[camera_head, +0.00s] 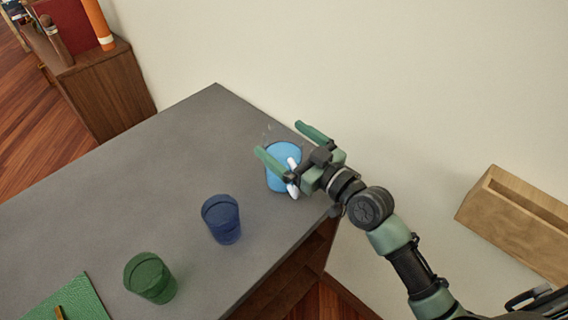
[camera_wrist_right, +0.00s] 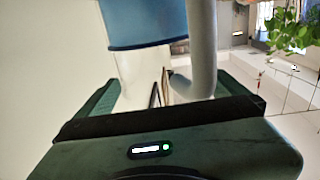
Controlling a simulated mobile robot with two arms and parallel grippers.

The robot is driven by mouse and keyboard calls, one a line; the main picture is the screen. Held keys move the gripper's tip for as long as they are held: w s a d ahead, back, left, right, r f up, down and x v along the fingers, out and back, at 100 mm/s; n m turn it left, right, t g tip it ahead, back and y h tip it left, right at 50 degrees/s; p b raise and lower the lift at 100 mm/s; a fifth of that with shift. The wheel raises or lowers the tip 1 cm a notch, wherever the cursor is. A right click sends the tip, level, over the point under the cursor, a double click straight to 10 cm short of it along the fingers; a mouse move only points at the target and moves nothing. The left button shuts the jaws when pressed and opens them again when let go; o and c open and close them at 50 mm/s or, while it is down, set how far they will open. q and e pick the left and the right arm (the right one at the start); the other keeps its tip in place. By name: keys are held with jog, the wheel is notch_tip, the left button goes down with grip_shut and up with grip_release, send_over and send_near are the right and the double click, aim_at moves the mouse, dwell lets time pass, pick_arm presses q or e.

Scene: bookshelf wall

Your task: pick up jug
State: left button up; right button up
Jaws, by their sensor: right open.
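The jug (camera_head: 281,178) stands near the far right corner of the grey table (camera_head: 150,165). It looks clear with a light blue body and a whitish handle on its right side. My right gripper (camera_head: 278,138) is open above the jug, one finger to each side of its top as seen from the head; contact cannot be told. In the right wrist view the jug's blue part (camera_wrist_right: 140,25) and pale handle (camera_wrist_right: 203,50) are close in front, between the open fingers. My left gripper is not in view.
A dark blue cup (camera_head: 221,220) and a green cup (camera_head: 150,278) stand on the table nearer me. A green book or mat (camera_head: 75,300) lies at the lower left. A wall rises behind the table. A wooden box (camera_head: 515,225) is at the right.

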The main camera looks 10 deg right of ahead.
jog(key=c, duration=1.9)
jog(key=shift+r, duration=0.15)
jog(key=shift+c, duration=0.5)
jog(key=shift+r, duration=0.1)
